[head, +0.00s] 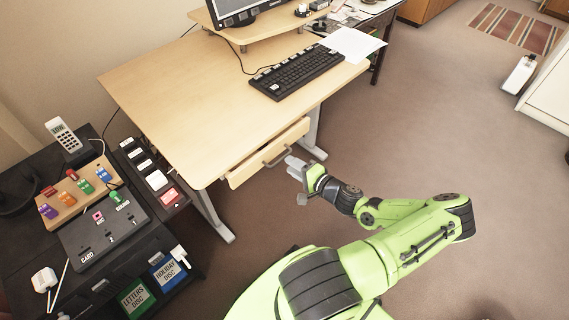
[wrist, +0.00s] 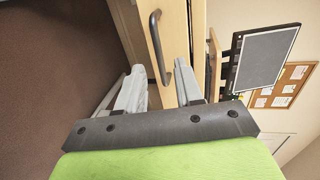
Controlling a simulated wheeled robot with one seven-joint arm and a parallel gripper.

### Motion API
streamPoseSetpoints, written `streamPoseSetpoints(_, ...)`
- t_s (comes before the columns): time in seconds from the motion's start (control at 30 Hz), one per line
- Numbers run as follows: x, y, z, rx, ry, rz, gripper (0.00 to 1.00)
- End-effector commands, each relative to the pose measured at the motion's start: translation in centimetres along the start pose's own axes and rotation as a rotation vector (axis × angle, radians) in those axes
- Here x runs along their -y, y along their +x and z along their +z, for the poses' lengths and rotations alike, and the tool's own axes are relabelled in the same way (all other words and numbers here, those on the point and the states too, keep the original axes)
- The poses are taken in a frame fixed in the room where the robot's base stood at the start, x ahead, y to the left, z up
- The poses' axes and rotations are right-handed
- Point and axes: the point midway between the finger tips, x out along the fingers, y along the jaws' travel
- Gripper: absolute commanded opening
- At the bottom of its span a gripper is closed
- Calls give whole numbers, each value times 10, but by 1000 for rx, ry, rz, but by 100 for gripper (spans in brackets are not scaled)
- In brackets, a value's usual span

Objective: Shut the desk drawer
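The desk drawer (head: 268,155) is under the front edge of the wooden desk (head: 210,90) in the head view and stands out a little from it. Its dark handle (head: 281,152) is on the drawer front. In the wrist view the drawer front (wrist: 166,45) and the curved handle (wrist: 158,45) lie ahead of my fingers. My gripper (head: 293,165) is just in front of the drawer, near the right part of the handle. I cannot tell whether a fingertip touches the drawer.
A keyboard (head: 297,72), paper (head: 352,44) and monitor (head: 232,12) are on the desk. A black side table (head: 140,215) with switches and boxes stands at left. Desk legs (head: 310,135) are close to my gripper. Carpet to the right (head: 430,120) is clear.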

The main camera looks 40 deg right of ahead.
Motion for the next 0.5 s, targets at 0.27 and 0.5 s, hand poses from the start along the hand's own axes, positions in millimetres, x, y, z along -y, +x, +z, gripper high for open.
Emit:
streamPoseSetpoints(0.27,-1,41,0,0,-1,1,36)
streamPoseSetpoints(0.5,0,43,-1,-1,0,1,36)
